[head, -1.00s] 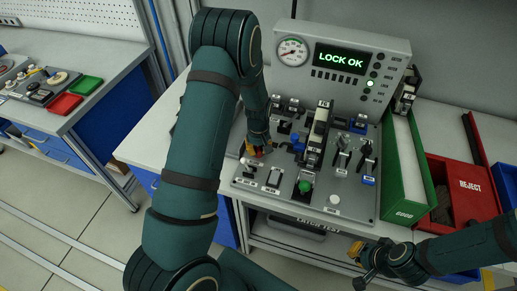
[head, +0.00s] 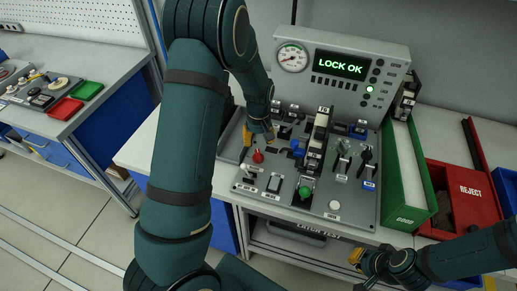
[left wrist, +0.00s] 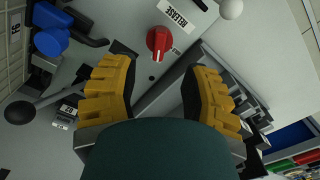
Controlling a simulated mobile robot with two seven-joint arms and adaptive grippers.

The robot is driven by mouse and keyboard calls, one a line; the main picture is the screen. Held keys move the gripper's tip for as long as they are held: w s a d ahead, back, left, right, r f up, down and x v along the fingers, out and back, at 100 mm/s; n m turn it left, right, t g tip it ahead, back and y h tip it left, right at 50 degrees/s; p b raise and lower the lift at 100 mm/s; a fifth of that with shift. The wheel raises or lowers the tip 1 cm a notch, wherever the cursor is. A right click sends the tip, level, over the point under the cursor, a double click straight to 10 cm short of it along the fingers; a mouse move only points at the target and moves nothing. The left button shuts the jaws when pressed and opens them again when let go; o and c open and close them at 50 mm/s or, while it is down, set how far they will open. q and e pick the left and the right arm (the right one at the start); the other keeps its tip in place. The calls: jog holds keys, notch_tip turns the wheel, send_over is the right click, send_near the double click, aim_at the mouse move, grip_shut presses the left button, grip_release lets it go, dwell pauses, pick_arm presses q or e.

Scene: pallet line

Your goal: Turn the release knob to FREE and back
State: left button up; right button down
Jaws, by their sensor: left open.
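The red release knob (head: 258,156) is on the left part of the grey control panel (head: 345,207). In the left wrist view the knob (left wrist: 160,42) has a white mark pointing down in the picture. A "RELEASE" plate (left wrist: 174,14) is beside it; a smaller label by the knob is too small to read surely. My left gripper (head: 258,137) is open and empty, its fingertips apart from the knob. In the left wrist view its yellow fingers (left wrist: 158,82) are spread, with the knob beyond the gap. My right gripper (head: 357,256) is low at the front right, its jaw state unclear.
The display (head: 340,64) reads "LOCK OK", with a gauge (head: 292,57) beside it. Levers, switches and a green button (head: 305,192) crowd the panel near the knob. A green bin (head: 410,220) and red reject bin (head: 480,219) stand to the right.

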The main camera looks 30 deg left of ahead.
pick_arm(q)
notch_tip(320, 180, up, 4)
jog(key=shift+f, duration=0.15)
jog(key=shift+s+f, duration=0.1)
dwell(0.5)
